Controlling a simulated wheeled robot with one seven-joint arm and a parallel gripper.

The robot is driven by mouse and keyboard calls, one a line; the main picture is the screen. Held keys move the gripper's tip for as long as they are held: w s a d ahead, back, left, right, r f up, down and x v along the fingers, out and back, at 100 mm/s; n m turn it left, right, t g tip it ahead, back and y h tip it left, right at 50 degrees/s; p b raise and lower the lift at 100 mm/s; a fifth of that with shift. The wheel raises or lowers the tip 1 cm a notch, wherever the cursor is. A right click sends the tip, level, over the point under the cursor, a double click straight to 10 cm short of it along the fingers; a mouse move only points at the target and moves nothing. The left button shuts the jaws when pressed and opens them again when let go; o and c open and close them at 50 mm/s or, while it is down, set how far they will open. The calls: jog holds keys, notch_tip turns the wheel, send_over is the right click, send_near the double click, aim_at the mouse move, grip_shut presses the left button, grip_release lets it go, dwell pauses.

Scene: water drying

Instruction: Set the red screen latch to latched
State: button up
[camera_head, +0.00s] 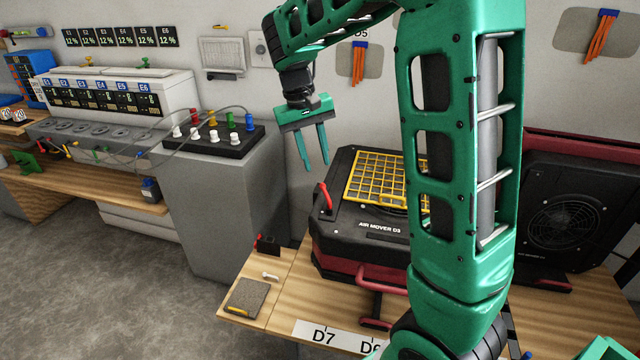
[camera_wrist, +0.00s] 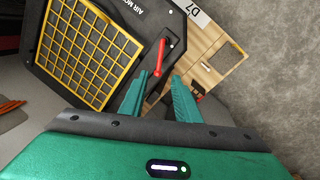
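The red screen latch (camera_head: 325,195) is a small lever on the left edge of the black air mover D3 (camera_head: 350,235), beside the yellow screen grid (camera_head: 378,182). In the wrist view the red latch (camera_wrist: 160,57) lies just beyond my fingertips, next to the yellow screen (camera_wrist: 85,50). My gripper (camera_head: 313,168) hangs above and to the left of the latch, fingers pointing down. Its two fingers are apart with nothing between them, as the wrist view also shows (camera_wrist: 160,82). I cannot tell whether the latch is latched.
A grey cabinet (camera_head: 215,205) with a black cable box (camera_head: 210,137) stands left of the air mover. A second fan unit (camera_head: 570,215) is at the right. My arm hides part of the air mover.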

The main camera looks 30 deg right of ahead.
aim_at(324, 189)
jog(key=x, duration=0.8)
jog(key=shift+s+f, duration=0.1)
jog(key=shift+f, duration=0.15)
grip_shut()
